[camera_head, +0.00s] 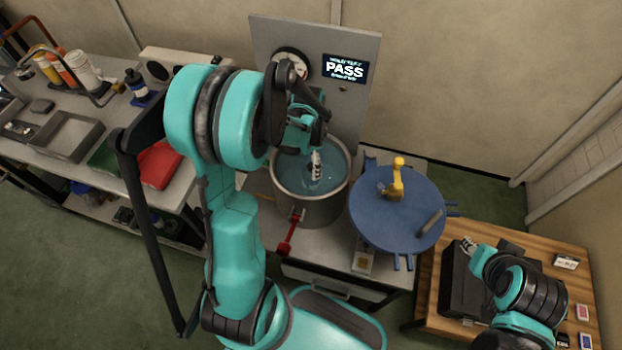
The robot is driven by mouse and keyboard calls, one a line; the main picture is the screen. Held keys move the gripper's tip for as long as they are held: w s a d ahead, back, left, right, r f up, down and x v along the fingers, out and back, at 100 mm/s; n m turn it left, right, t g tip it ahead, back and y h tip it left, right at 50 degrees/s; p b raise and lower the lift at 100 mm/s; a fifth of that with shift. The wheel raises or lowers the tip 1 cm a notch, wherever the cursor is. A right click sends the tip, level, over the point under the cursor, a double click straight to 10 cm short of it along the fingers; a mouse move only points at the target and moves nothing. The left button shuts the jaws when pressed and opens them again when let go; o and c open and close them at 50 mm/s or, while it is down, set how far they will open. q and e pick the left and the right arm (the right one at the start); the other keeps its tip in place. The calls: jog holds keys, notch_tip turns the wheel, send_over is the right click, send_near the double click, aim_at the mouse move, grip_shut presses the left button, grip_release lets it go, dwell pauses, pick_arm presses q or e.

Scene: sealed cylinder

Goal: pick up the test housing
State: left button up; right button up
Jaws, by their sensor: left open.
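The round metal tank (283,205) stands uncovered on the bench below the panel, with blue water (335,160) in it. My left arm reaches over the tank, and my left gripper (316,168) is open, pointing down at the water near the tank's middle. I cannot make out the test housing; it may be hidden under the gripper and arm. Whether the fingers touch the water is unclear. My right gripper (469,245) is at the lower right, over a black case (456,275); its finger opening is too small to judge.
A blue round lid (385,225) with a yellow handle (397,180) lies right of the tank. A red lever (289,235) sticks out at the tank's front. The panel behind has a gauge (291,62) and a PASS display (345,69). A cluttered bench (60,180) stands left.

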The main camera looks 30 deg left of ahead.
aim_at(311, 173)
pick_arm(q)
jog(key=f+b, duration=0.1)
jog(key=f, duration=0.1)
jog(key=f+b, duration=0.1)
jog(key=f, duration=0.1)
jog(key=f+b, duration=0.1)
jog(key=f, duration=0.2)
jog(key=shift+w+d, duration=0.15)
jog(key=shift+d, duration=0.15)
jog(key=shift+r, duration=0.1)
jog(key=c, duration=1.7)
